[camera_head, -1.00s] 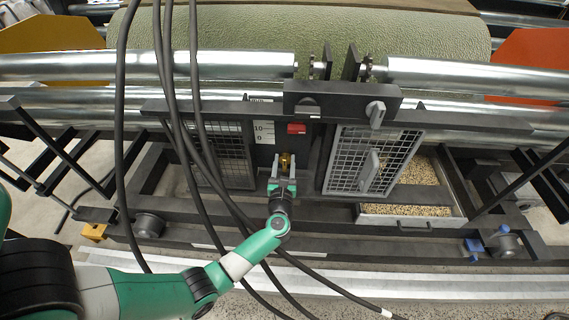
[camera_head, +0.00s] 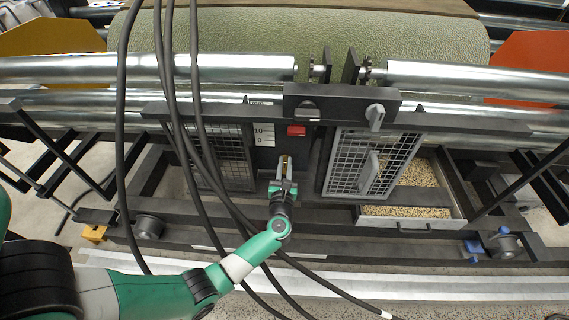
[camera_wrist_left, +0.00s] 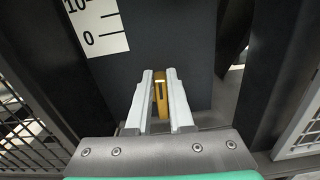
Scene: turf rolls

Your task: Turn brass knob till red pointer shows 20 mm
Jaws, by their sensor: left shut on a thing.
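The brass knob (camera_wrist_left: 160,92) sits between the two pale fingers of my left gripper (camera_wrist_left: 160,105) in the left wrist view, low on a dark panel. My left gripper (camera_head: 285,168) is shut on it, and the fingers hide much of the knob in the head view. A white scale (camera_head: 264,134) with 10 and 0 stands above the knob; it also shows in the wrist view (camera_wrist_left: 98,24). The red pointer (camera_head: 296,130) is right of the scale, roughly level with the 10; its exact reading is too small to tell. My right gripper is not in view.
Mesh doors (camera_head: 372,163) stand right of the knob, with another mesh panel (camera_head: 226,155) on the left. Black cables hang in front of the left side. A grain drawer (camera_head: 412,222) is at lower right. A green roll (camera_head: 300,35) lies behind steel rollers.

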